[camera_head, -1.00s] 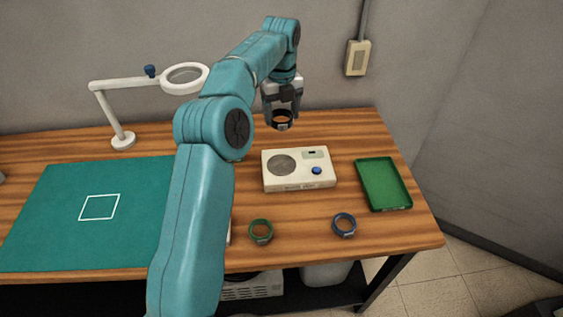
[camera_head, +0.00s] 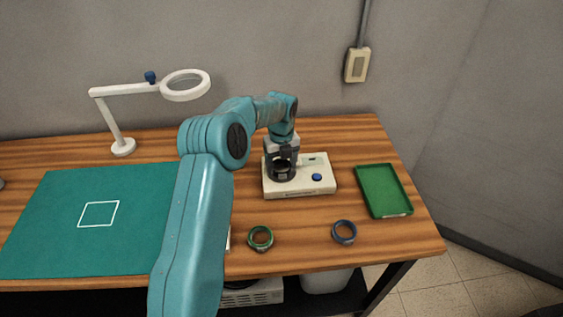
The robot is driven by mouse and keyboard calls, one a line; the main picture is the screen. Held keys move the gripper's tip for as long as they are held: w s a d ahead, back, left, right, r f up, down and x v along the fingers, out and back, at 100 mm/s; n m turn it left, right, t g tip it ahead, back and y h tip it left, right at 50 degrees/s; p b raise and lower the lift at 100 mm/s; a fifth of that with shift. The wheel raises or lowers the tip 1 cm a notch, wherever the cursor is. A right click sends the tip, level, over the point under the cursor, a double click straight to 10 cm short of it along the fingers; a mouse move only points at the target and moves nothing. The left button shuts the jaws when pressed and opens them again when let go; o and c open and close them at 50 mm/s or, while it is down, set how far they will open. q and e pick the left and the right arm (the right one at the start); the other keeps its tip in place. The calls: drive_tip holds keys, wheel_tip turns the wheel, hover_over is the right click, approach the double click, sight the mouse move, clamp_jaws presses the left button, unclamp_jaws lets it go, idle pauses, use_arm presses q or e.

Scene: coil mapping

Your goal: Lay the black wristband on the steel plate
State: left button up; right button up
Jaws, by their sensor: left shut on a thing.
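My left gripper (camera_head: 282,164) points down over the left part of a white device. It is shut on the black wristband (camera_head: 281,174). The wristband is at or just above the round steel plate on the device; I cannot tell whether it touches. The gripper and wristband hide the steel plate. The white device (camera_head: 316,188) shows a blue knob (camera_head: 317,177) and a small display to the right of the gripper. My right gripper is not in view.
A green wristband (camera_head: 260,246) and a blue wristband (camera_head: 344,240) lie near the front edge. A green tray (camera_head: 383,190) stands at the right. A magnifier lamp (camera_head: 123,147) stands at the back left, behind a green mat (camera_head: 50,235). My left arm hides the table's middle.

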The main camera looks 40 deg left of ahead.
use_arm(q)
drive_tip(key=shift+f, duration=0.2)
drive_tip(key=o, duration=1)
wheel_tip(320, 180, up, 13)
drive_tip(key=shift+f+b, duration=0.2)
drive_tip(key=shift+b, duration=0.1)
drive_tip(key=shift+s, duration=0.1)
